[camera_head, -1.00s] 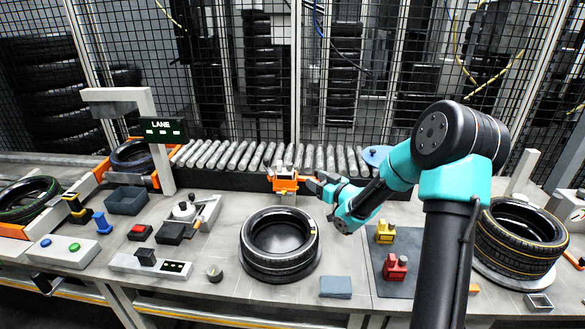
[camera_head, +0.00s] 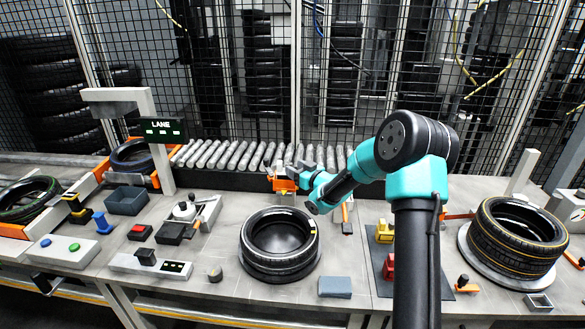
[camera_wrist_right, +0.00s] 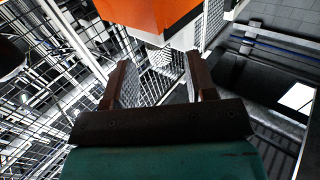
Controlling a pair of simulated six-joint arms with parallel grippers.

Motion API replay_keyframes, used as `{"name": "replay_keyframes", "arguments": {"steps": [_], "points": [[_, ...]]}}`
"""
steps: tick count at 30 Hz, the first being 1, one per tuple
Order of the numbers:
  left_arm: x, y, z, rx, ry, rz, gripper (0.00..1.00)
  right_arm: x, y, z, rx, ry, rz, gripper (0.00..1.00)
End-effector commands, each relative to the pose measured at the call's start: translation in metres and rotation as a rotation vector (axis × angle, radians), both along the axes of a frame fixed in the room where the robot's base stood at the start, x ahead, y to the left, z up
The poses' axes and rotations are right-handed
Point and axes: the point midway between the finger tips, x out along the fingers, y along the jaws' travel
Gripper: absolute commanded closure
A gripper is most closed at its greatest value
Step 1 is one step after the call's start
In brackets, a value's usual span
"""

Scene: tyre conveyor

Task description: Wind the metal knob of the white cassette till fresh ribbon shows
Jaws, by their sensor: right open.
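My right gripper (camera_head: 287,172) reaches in from the right at the small orange unit (camera_head: 284,185) in front of the roller conveyor, and covers much of it. In the right wrist view the gripper (camera_wrist_right: 162,78) is open, with its two brown fingers apart and nothing clearly held. The orange body (camera_wrist_right: 150,14) fills the top of that view. A white part (camera_wrist_right: 186,38), perhaps the cassette, sits against it just beyond the fingertips. A pale ribbed round piece lies between the fingers; I cannot tell whether it is the metal knob. The ribbon cannot be made out. My left gripper is not in view.
A black tyre (camera_head: 280,240) lies on the bench in front of the orange unit. Another tyre (camera_head: 518,237) stands on a round plate at right. Yellow (camera_head: 384,232) and red blocks sit partly behind my right arm. The conveyor rollers (camera_head: 225,155) run behind.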

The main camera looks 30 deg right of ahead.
Motion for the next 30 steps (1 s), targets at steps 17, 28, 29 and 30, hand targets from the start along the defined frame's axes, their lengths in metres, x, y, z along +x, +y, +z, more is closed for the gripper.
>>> {"name": "replay_keyframes", "arguments": {"steps": [17,28,29,30], "points": [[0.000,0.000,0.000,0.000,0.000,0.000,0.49,0.020,0.004,0.000,0.000,0.000,0.000,0.54],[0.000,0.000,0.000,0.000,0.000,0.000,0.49,0.020,0.004,0.000,0.000,-0.001,0.000,0.90],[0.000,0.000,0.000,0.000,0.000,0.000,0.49,0.020,0.004,0.000,0.000,-0.001,0.000,0.93],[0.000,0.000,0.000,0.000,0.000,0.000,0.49,0.020,0.004,0.000,0.000,-0.001,0.000,0.97]]}}
